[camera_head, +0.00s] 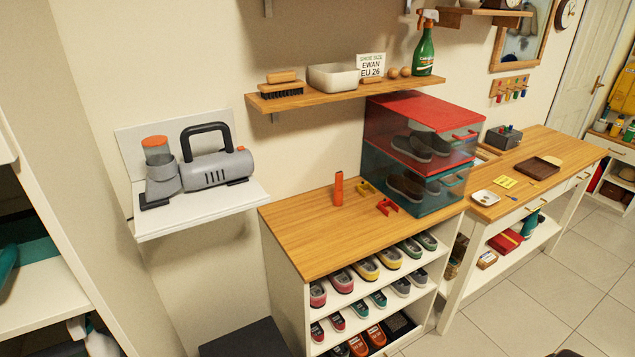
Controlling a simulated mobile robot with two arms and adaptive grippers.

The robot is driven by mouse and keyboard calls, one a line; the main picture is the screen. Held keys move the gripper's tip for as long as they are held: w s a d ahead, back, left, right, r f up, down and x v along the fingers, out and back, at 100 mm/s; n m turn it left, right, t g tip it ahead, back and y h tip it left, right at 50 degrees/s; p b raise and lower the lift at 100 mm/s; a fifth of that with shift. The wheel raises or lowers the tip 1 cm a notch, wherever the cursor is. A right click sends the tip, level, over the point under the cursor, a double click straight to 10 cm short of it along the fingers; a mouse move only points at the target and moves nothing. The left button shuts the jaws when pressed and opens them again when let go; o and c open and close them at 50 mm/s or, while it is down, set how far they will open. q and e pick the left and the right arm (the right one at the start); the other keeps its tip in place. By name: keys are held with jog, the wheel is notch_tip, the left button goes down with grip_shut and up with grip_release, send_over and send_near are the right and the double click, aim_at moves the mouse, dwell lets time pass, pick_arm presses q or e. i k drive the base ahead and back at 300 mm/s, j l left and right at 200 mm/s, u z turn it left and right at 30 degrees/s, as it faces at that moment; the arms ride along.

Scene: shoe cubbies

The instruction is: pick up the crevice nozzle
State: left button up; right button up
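An orange-red upright piece (338,189), narrow and tall, stands on the wooden top of the shoe cubby; it looks like the crevice nozzle, but it is small in view. A grey handheld vacuum (217,168) with a black handle rests on a white wall shelf to the left, with a grey and orange cylindrical part (159,168) at its left end. Neither of my grippers shows in this view.
Right of the upright piece lie a small yellow item (366,188) and a red bracket-like item (387,206). Stacked clear red and teal shoe boxes (440,112) stand behind them. A wall shelf (335,92) hangs above. The cubby top's left part (300,240) is clear.

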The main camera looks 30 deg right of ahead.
aim_at(339, 193)
jog(key=l+z, duration=0.2)
jog(key=l, duration=0.25)
jog(key=i+l+z, duration=0.15)
jog(key=l, duration=0.25)
jog(key=i+l+z, duration=0.2)
jog(key=l, duration=0.2)
jog(key=l+z, duration=0.15)
jog(key=l, duration=0.25)
